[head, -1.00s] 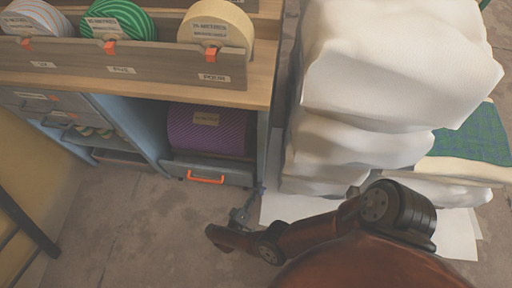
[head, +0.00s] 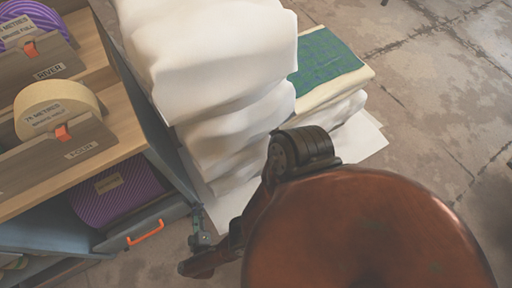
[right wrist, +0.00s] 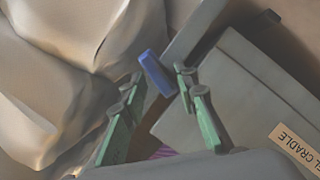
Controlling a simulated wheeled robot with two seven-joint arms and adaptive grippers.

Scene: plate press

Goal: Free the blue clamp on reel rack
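The blue clamp (right wrist: 155,72) is a small blue bar at the edge of a grey rack panel (right wrist: 235,85) in the right wrist view. My right gripper (right wrist: 160,77) has its green fingers spread apart, with the clamp between or just beyond the fingertips; I cannot tell whether they touch it. In the head view the right gripper (head: 201,238) is small, low beside the right front corner of the reel rack (head: 150,165). The clamp cannot be made out clearly there. My left gripper is not in view.
White stacked bundles (head: 225,75) stand close to the rack's right side. A purple reel (head: 118,190) sits in the lower bay, above an orange handle (head: 146,235). The floor (head: 440,90) at right is open.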

